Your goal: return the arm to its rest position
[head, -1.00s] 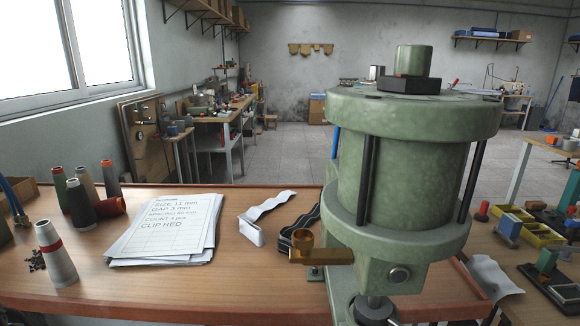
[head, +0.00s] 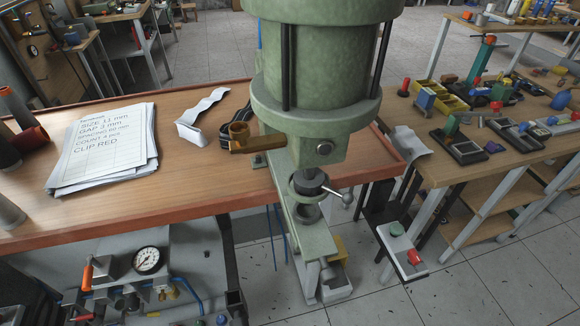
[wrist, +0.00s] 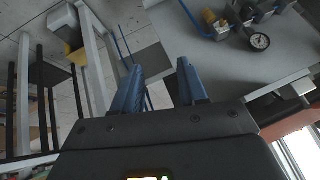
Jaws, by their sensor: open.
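My gripper (wrist: 158,85) shows only in the wrist view. Its two blue fingers stand apart with nothing between them, so it is open and empty. Beyond the fingers are a grey panel and a thin blue hose. My arm does not show in the head view. The green pneumatic press (head: 325,70) stands at the front edge of the wooden bench (head: 200,192) in the head view, with its round die area (head: 308,187) below the cylinder.
A pressure gauge (head: 147,260) with valves sits below the bench; the gauge also shows in the wrist view (wrist: 259,41). A two-button control box (head: 402,250) stands right of the press. A paper stack (head: 105,150) lies on the bench. Tiled floor is clear at lower right.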

